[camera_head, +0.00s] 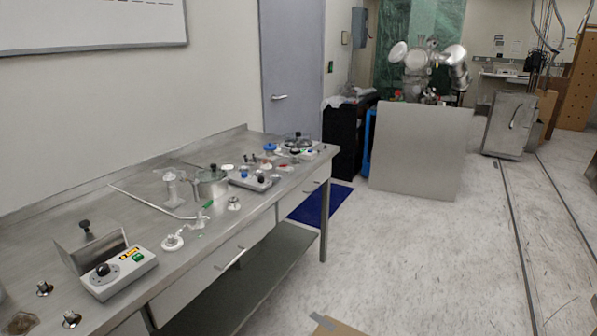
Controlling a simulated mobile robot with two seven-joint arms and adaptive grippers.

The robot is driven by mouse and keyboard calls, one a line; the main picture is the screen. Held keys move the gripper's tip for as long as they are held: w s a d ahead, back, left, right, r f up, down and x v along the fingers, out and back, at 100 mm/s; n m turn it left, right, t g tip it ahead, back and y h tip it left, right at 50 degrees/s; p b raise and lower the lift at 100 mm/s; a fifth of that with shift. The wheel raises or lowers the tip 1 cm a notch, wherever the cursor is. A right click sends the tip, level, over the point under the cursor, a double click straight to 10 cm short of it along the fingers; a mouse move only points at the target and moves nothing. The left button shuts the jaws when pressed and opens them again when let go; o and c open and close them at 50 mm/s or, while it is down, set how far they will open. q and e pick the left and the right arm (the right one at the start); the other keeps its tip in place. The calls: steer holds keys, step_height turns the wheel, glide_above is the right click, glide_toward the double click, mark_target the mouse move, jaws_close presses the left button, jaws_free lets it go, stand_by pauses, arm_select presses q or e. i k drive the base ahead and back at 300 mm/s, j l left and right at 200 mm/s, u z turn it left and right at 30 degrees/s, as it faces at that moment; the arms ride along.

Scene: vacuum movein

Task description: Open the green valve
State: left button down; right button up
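A small valve with a green handle (207,204) stands on the steel workbench (60,220), near the front edge around the middle of its length. Its handle points up and to the right. It is small in the picture, and I cannot tell its exact position. A white round flange piece (172,241) sits close to its left. Neither of my grippers shows in the head view.
A control box (118,272) with a black knob and green button sits on the near bench. A metal pot (211,187), a thin bent rod (150,201) and another control box (252,180) are near the valve. The floor (400,260) to the right is largely clear.

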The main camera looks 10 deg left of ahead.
mark_target(199, 213)
steer(key=k+j, duration=0.1)
steer(key=j, duration=0.4)
steer(key=k+j+u, duration=0.1)
steer(key=j, duration=0.35)
steer(key=k+j, duration=0.1)
steer(key=j, duration=0.4)
